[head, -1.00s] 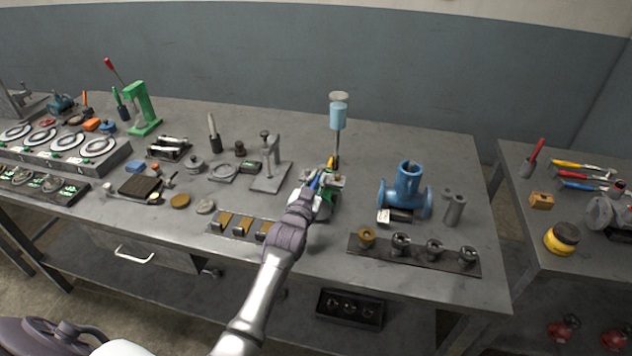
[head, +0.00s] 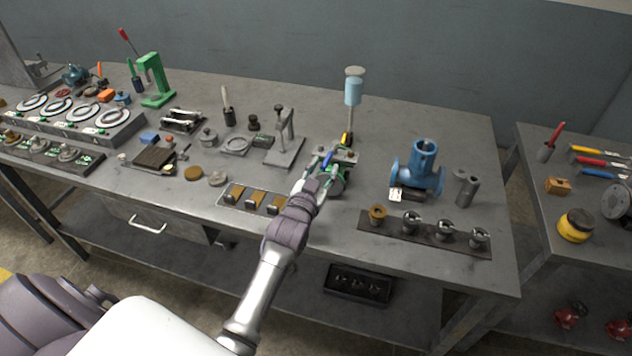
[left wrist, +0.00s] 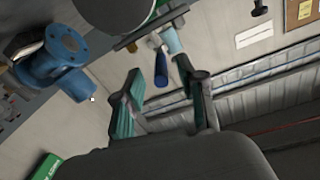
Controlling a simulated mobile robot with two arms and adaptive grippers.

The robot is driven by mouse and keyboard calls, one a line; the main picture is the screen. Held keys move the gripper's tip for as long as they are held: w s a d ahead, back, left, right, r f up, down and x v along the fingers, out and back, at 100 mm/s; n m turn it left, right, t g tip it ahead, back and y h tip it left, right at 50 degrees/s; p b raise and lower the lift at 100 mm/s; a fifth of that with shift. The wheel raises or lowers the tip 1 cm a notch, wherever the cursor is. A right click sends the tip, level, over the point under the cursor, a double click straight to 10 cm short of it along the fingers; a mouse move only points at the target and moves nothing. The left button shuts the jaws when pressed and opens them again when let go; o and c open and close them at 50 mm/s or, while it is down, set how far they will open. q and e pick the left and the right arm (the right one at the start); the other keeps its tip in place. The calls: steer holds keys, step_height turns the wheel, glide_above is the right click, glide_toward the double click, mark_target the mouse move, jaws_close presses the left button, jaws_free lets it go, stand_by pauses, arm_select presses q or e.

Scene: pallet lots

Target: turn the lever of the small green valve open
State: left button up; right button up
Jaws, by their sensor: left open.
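The small green valve (head: 338,184) sits on the main bench right of centre in the head view, partly hidden by my left gripper. A blue-handled lever (head: 327,160) shows just above my gripper; I cannot tell for sure that it belongs to the valve. My left gripper (head: 318,174) is at the valve's left side. In the left wrist view its fingers are spread apart and empty, and a dark blue handle (left wrist: 161,68) shows between and beyond the fingertips. I cannot tell whether a finger touches it. My right gripper is not in view.
A blue flanged fitting (head: 422,172) stands right of the valve, and a dark strip with several round parts (head: 430,232) lies in front of it. A light-blue cylinder on a post (head: 353,92) rises behind. A grey stand (head: 285,140) and a tray with brown pieces (head: 232,203) are on the left.

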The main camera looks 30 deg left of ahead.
arm_select(q)
steer(key=s, duration=0.4)
steer(key=s+d, duration=0.1)
steer(key=s, duration=0.1)
steer(key=shift+s, duration=0.15)
steer(key=shift+a, duration=0.1)
